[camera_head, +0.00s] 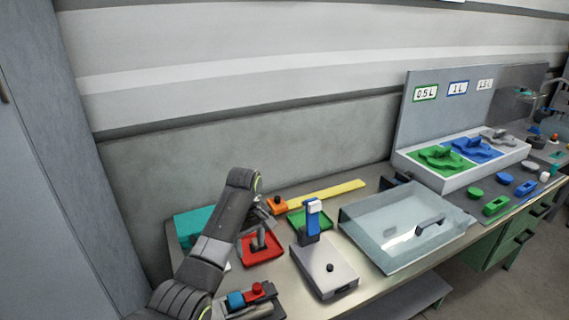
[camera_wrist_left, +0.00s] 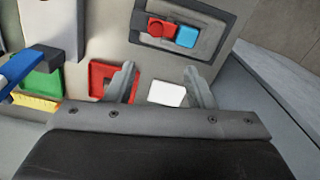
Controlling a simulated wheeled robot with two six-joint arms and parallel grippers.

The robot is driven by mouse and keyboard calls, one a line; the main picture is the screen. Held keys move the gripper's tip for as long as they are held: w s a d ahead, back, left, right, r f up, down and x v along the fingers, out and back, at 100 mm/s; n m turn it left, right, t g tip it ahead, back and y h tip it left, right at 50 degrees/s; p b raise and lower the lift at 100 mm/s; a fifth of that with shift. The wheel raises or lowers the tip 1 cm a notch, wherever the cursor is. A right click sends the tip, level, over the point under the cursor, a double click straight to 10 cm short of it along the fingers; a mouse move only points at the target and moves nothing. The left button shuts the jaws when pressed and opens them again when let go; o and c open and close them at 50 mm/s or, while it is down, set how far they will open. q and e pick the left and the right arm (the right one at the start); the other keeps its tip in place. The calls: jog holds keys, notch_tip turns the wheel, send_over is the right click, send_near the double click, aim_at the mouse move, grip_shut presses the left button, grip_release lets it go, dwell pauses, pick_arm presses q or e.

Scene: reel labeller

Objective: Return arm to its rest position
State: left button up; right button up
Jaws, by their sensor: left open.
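My left arm (camera_head: 212,250) comes in from the lower left of the head view. Its gripper (camera_head: 262,225) hangs over the table near the red tray (camera_head: 262,249). In the left wrist view the two fingers of the gripper (camera_wrist_left: 162,84) stand wide apart with nothing between them. The red tray (camera_wrist_left: 103,72) lies behind the left finger, and a white card (camera_wrist_left: 167,93) lies on the table beyond the gap. My right gripper is not in view.
A grey box with a black knob (camera_head: 325,268), a blue upright post (camera_head: 312,220), a green tray (camera_head: 320,212) and a clear bin (camera_head: 400,235) stand to the right. A dark holder with red and blue parts (camera_head: 248,300) sits in front. A teal box (camera_head: 195,222) is behind my arm.

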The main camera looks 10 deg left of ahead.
pick_arm(q)
jog(key=s+a+f+m+t, duration=0.1)
jog(key=s+a+f+m, duration=0.1)
jog(key=s+a+f, duration=0.45)
jog(key=s+a+f+m+t, duration=0.1)
jog(key=s+a+f+m, duration=0.15)
jog(key=s+f, duration=0.7)
jog(key=s+a+r+m+t+y, duration=0.1)
jog(key=s+a+r+m, duration=0.15)
jog(key=s, duration=0.95)
jog(key=s+a+r+m+t+y, duration=0.1)
jog(key=s+a+r, duration=0.3)
jog(key=s, duration=0.9)
notch_tip(320, 180, down, 32)
jog(key=a+g+b, duration=0.2)
jog(key=b, duration=0.6)
jog(key=s+d+f+b, duration=0.1)
jog(key=s+f+b, duration=0.2)
jog(key=s+f, duration=0.4)
jog(key=s+f+h+b, duration=0.1)
jog(key=s+f+b, duration=0.2)
jog(key=s+f, duration=0.5)
notch_tip(320, 180, down, 8)
jog(key=shift+s+d+f+g, duration=0.1)
jog(key=shift+s+d+g, duration=0.15)
jog(key=shift+d+g, duration=0.15)
